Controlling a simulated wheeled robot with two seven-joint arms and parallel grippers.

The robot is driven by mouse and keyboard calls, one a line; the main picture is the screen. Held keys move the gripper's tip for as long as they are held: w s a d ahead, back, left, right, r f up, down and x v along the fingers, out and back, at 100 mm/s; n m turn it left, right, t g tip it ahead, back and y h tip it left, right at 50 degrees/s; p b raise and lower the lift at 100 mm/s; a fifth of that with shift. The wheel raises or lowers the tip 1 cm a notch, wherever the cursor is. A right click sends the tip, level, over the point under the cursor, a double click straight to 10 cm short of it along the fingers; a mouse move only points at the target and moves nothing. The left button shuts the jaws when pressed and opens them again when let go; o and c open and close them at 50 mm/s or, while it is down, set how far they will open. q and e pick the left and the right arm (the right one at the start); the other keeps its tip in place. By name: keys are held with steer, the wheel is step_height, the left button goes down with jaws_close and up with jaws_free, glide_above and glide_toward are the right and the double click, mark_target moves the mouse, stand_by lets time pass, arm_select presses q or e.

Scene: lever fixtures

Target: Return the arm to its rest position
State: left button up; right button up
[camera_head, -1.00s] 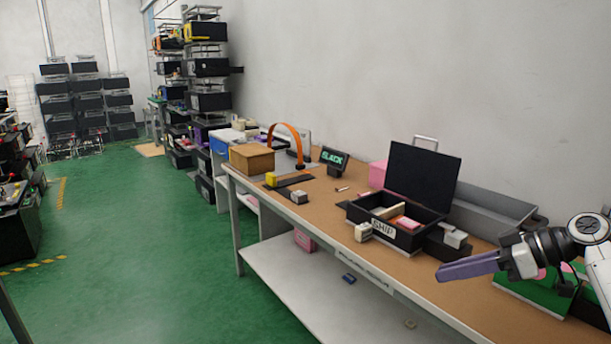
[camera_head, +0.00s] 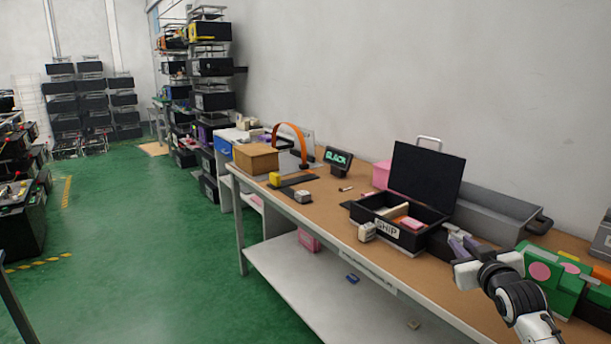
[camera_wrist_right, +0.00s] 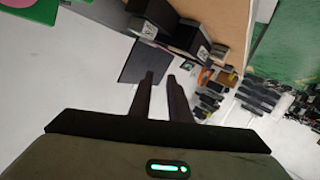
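My right gripper (camera_head: 459,235) is at the right of the head view, over the brown-topped workbench (camera_head: 330,213). Its two purple fingers point away from me, past the right side of the black open box labelled SHIP (camera_head: 387,230). In the right wrist view the fingers (camera_wrist_right: 160,75) stand a little apart with nothing between them. I cannot tell how high the gripper is above the bench. Part of my white arm shows below the gripper; the rest is out of view. My left gripper is not in view.
Near my right arm are a grey tray (camera_head: 490,212) and green boxes with pink discs (camera_head: 541,270). A small beige block (camera_head: 367,232) sits before the SHIP box. Further left are a dark display (camera_head: 338,160) and a cardboard box (camera_head: 255,157). The green floor at left is open.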

steer(key=s+a+f+g+y, duration=0.1)
steer(key=s+a+f, duration=0.3)
steer(key=s+f, duration=0.3)
steer(key=s+a+f+n+g+y, duration=0.1)
steer(key=s+a+f, duration=0.4)
steer(key=f, duration=0.4)
steer(key=s+a+f+g, duration=0.1)
steer(key=s+a+f, duration=0.2)
steer(key=s+f, duration=0.45)
steer(key=s+a+f+g, duration=0.1)
steer(key=s+a+f, duration=0.1)
steer(key=s, duration=0.6)
steer(key=s+a+f+g+y, duration=0.1)
steer(key=s+a+f, duration=0.2)
steer(key=s, duration=0.5)
steer(key=s+a+f+g+y, duration=0.1)
steer(key=s+a+f+g, duration=0.1)
steer(key=s, duration=0.7)
step_height(320, 180, down, 3)
steer(key=shift+a+r+m, duration=0.2)
steer(key=shift+a+m, duration=0.2)
steer(key=shift+a, duration=0.3)
